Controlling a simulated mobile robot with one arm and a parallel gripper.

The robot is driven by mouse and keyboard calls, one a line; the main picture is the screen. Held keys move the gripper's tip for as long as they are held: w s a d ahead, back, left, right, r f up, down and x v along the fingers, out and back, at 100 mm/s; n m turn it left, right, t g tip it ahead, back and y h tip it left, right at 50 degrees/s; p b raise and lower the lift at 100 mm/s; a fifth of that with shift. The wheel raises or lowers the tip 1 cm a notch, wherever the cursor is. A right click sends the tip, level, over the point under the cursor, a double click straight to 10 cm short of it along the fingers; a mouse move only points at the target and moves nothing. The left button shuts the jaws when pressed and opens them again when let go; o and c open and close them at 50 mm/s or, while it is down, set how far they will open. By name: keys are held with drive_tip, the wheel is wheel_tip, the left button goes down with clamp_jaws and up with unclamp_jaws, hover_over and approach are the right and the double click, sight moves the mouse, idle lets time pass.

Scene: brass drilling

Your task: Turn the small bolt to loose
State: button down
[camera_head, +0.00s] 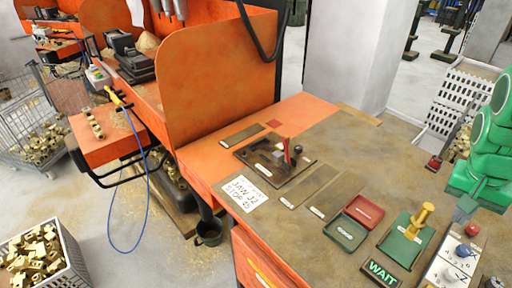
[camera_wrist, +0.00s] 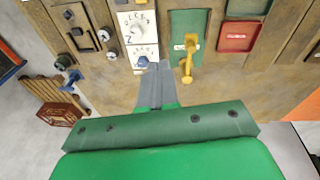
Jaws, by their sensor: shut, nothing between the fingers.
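My gripper (camera_head: 464,208) shows at the right of the head view, with its grey fingers shut and empty below my green arm. In the wrist view my gripper (camera_wrist: 156,72) points at the white dial panel (camera_wrist: 124,20). Its tips are at or just over the lower knob (camera_wrist: 142,61); I cannot tell whether they touch. The panel also shows in the head view (camera_head: 437,270), with a knob (camera_head: 463,250) and printed marks. Beside it in the wrist view is a dark plate (camera_wrist: 85,14) with several small round heads. I cannot tell which part is the small bolt.
A red tray (camera_head: 364,211), a green tray (camera_head: 344,232) and a dark fixture (camera_head: 262,165) with a red lever are farther left.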

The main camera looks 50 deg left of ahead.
drive_tip(key=w+a+t, duration=0.1)
drive_tip(key=w+a, duration=0.2)
drive_tip(key=a, duration=0.4)
drive_tip(key=w+a+t, duration=0.1)
drive_tip(key=w+a, duration=0.3)
drive_tip(key=a, duration=0.3)
drive_tip(key=n+y, duration=0.3)
drive_tip(key=n, duration=0.2)
approach(244, 153)
drive_tip(key=s+d+r, duration=0.2)
drive_tip(key=s+d, duration=0.2)
drive_tip(key=s, duration=0.2)
drive_tip(key=x, duration=0.9)
drive_tip(key=shift+w+a+f, duration=0.1)
drive_tip(key=shift+w+a, duration=0.15)
drive_tip(key=shift+w, duration=0.15)
drive_tip(key=shift+w+a+f, duration=0.15)
drive_tip(key=shift+w+f, duration=0.05)
drive_tip(key=shift+f, duration=0.1)
drive_tip(key=shift+w+a+r, duration=0.15)
drive_tip(key=shift+w+a, duration=0.25)
drive_tip(key=shift+w, duration=0.2)
drive_tip(key=shift+w+a, duration=0.25)
drive_tip(key=shift+w, duration=0.25)
drive_tip(key=shift+w+a, duration=0.25)
drive_tip(key=shift+w, duration=0.2)
